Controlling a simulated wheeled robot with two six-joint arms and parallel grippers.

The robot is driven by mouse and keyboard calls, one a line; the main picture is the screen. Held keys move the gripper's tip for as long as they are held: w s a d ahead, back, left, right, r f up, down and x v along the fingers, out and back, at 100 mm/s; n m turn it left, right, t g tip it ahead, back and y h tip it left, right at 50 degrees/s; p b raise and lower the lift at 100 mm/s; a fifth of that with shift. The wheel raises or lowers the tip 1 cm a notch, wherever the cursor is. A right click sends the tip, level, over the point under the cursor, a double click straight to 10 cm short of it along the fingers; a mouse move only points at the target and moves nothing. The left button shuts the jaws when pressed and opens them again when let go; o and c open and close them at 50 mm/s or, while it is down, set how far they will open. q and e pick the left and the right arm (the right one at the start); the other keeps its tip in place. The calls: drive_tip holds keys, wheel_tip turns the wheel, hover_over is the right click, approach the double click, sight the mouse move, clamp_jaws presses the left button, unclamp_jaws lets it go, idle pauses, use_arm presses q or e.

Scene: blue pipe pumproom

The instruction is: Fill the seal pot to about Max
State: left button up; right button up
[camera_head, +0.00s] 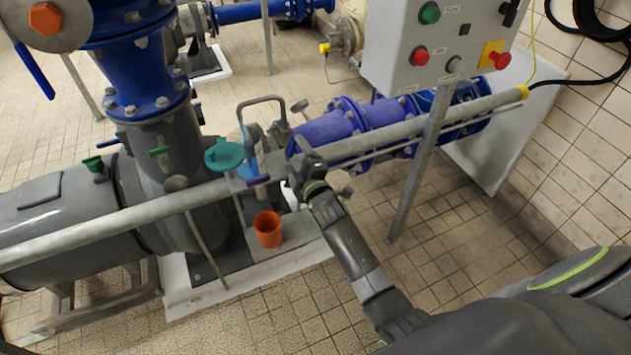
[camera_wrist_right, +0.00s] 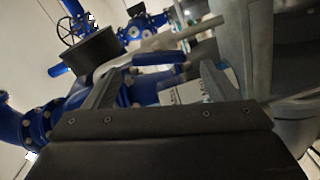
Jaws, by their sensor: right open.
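My right gripper (camera_head: 300,165) reaches in from the lower right and is over the pump's grey rail. In the right wrist view its two fingers (camera_wrist_right: 160,88) stand apart, with blue parts seen beyond the gap. I cannot tell whether it touches anything. Left of it are a teal round piece (camera_head: 224,155) and a light-blue upright piece (camera_head: 247,158). A small purple handle (camera_head: 257,181) sits just below them. An orange cup (camera_head: 267,229) stands on the pump's base below. I cannot tell which part is the seal pot, and no Max mark is readable. My left gripper is out of view.
A grey pipe rail (camera_head: 120,222) crosses in front of the pump. A grey control box (camera_head: 437,45) with buttons stands on a post at the upper right. Blue pipework (camera_head: 345,122) lies behind the gripper. The tiled floor (camera_head: 290,315) in front is clear.

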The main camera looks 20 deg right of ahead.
drive_tip(key=s+p, duration=0.5)
drive_tip(key=s, duration=0.7)
drive_tip(key=shift+s+d+p, duration=0.25)
drive_tip(key=shift+s+p, duration=0.15)
idle(6.4)
